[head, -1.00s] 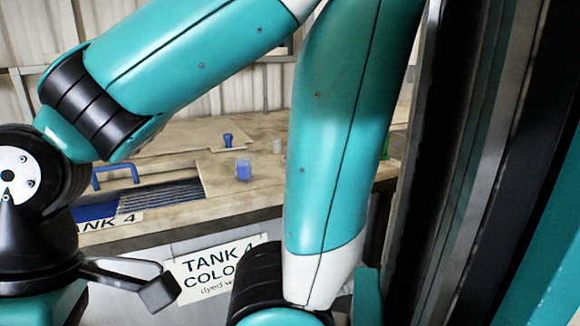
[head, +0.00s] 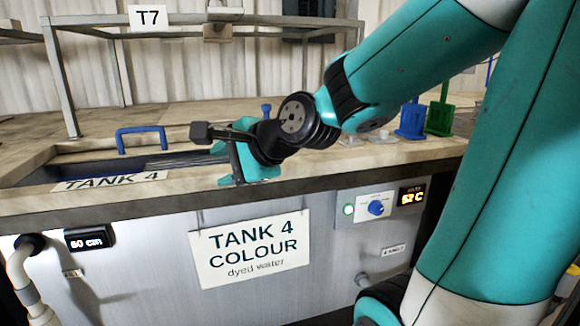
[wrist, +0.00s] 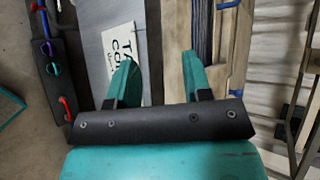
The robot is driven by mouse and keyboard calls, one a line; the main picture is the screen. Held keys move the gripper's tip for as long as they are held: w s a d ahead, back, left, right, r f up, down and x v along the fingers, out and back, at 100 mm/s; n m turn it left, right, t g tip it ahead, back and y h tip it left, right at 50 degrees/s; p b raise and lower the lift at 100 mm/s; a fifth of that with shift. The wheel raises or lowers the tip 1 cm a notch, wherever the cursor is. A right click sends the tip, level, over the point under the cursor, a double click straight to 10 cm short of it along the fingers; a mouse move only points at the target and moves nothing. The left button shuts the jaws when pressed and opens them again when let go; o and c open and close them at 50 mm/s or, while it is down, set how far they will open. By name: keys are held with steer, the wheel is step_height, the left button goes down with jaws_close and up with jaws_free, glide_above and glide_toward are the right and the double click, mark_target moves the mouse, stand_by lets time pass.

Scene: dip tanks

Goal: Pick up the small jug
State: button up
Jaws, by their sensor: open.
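I cannot make out the small jug in either current view; my arm covers part of the worktop in the head view. My gripper (head: 234,152) is in front of the Tank 4 edge in the head view, empty. In the wrist view its two teal fingers (wrist: 158,76) stand apart with nothing between them. Beyond them lie the tank front, its sign and the wooden rim.
Tank 4 has a blue handle (head: 142,130) and a white sign (head: 250,247). A blue-knobbed thing (head: 266,107) stands on the worktop behind my gripper. Blue (head: 411,120) and green (head: 440,114) racks stand at the right. A metal frame (head: 58,75) rises at the left.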

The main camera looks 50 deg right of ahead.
steer(key=s+d+f+m+t+h+b, duration=0.15)
steer(key=d+m+h+b, duration=0.35)
steer(key=d+m, duration=0.5)
steer(key=s+d+f+m+t+h+b, duration=0.1)
steer(key=s+d+m+t+h+b, duration=0.2)
steer(key=d+m+h, duration=0.55)
steer(key=w+d+p, duration=0.2)
steer(key=p, duration=0.2)
steer(key=w+d+m+y+p, duration=0.1)
steer(key=w+d+p, duration=0.1)
steer(key=w+p, duration=0.1)
steer(key=w+d+r+m+y+p, duration=0.1)
steer(key=w+d+p, duration=0.1)
steer(key=p, duration=0.3)
steer(key=shift+w+d+g+p, duration=0.1)
steer(key=shift+w+g+p, duration=0.2)
steer(key=shift+p, duration=0.1)
steer(key=p+x, duration=0.1)
steer(key=x, duration=0.2)
steer(key=shift+f+p, duration=0.15)
steer(key=shift+p, duration=0.2)
steer(key=p+x, duration=0.4)
steer(key=x, duration=0.1)
steer(key=shift+w+d+f, duration=0.1)
steer(key=shift+w+d, duration=0.05)
steer(key=shift+w, duration=0.25)
jaws_close()
